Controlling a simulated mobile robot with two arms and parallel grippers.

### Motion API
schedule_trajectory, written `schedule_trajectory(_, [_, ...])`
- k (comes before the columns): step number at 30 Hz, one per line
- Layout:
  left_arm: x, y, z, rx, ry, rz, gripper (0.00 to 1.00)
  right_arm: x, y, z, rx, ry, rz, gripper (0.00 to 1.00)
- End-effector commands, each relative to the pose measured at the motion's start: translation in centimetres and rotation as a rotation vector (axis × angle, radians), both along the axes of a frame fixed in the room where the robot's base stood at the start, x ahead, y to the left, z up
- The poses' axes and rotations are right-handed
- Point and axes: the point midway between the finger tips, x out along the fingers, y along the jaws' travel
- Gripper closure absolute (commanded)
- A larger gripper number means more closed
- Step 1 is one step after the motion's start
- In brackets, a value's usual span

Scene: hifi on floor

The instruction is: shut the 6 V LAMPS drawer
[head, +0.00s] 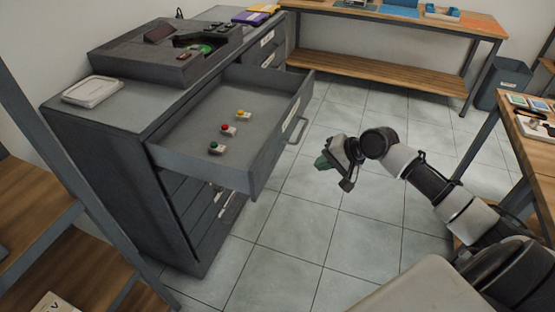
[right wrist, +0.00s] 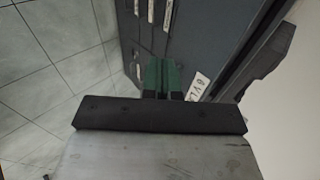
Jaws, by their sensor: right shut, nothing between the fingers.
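The open grey drawer (head: 180,142) sticks out from the top of the dark cabinet in the head view. Three small lamps, green (head: 216,148), red (head: 228,130) and yellow (head: 243,114), stand inside it. Its front has a handle (head: 294,131) and a pale label. In the right wrist view a label (right wrist: 198,86) reading "6 V L", partly hidden, shows beside the fingers. My right gripper (head: 322,162) is shut and empty, with green fingertips (right wrist: 168,78), just right of the drawer front in the head view. I cannot tell whether it touches. My left gripper is out of view.
A dark console (head: 165,60) and a white dish (head: 92,91) stand on the cabinet top. Wooden shelves (head: 30,200) are at the left. A bench (head: 390,70) runs along the back, and a table (head: 530,145) is at the right. The tiled floor (head: 280,225) in front is clear.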

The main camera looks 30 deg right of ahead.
Motion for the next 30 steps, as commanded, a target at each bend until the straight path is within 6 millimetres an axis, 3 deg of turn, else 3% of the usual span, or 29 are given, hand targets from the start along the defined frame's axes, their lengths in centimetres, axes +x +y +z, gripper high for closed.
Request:
schedule_trajectory(1, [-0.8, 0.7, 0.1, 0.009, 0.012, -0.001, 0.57, -0.2, 0.7, 1.8, 0.018, 0.004, 0.019, 1.00])
schedule_trajectory(3, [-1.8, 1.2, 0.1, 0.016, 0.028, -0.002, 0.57, -0.5, 1.4, 3.2, 0.041, 0.011, 0.034, 1.00])
schedule_trajectory(6, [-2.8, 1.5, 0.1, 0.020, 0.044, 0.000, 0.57, -0.3, 2.0, 3.5, 0.056, 0.017, 0.040, 1.00])
schedule_trajectory(11, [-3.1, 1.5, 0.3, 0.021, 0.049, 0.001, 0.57, 1.1, 3.2, 2.0, 0.059, 0.016, 0.041, 1.00])
schedule_trajectory(21, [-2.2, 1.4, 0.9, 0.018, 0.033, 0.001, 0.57, 5.1, 6.6, -3.0, 0.056, 0.016, 0.039, 1.00])
schedule_trajectory(30, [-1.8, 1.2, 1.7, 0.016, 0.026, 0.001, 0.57, 7.7, 8.8, -2.9, 0.053, 0.015, 0.039, 1.00])
